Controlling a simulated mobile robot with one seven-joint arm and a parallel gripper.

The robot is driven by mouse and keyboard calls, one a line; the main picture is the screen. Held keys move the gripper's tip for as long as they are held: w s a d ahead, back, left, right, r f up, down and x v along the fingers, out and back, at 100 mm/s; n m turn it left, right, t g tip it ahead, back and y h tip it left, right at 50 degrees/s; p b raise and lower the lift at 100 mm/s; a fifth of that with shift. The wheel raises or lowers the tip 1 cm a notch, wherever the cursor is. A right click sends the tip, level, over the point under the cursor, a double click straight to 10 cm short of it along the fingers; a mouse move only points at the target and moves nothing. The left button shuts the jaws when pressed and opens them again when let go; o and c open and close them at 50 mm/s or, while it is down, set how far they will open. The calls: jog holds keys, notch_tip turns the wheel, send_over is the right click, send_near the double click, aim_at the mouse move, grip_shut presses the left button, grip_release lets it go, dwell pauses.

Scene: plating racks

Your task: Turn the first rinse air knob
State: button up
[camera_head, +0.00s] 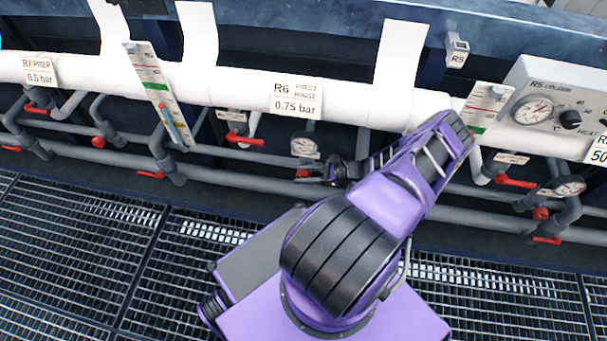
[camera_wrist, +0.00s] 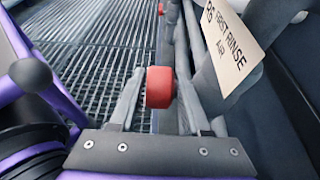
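The red first rinse air knob (camera_wrist: 160,87) is in the middle of the wrist view. The two fingers of my gripper (camera_wrist: 160,98) stand on either side of it, close to its sides. I cannot tell whether they press on it. In the head view the knob (camera_head: 303,173) shows as a small red patch under the R6 pipe section. My gripper (camera_head: 322,176) reaches it from the right, and my wrist and forearm partly hide that area.
A round gauge (camera_head: 304,144) sits just above the knob, and a red lever valve (camera_head: 245,139) is to its left. The white R6 pipe (camera_head: 240,87) runs above. Grey pipes (camera_head: 235,180) run close by. Grating floor (camera_head: 80,250) lies in front.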

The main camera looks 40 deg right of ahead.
aim_at(309, 174)
grip_shut()
jog(key=shift+r+g+p, duration=0.25)
jog(key=shift+g+p, duration=0.05)
jog(key=shift+p, duration=0.5)
jog(key=shift+f+g+h, duration=0.2)
jog(key=shift+g+h, duration=0.1)
jog(key=shift+h, duration=0.1)
jog(key=shift+o, duration=0.3)
grip_release()
jog(key=shift+p+v, duration=0.45)
jog(key=shift+v, duration=3.25)
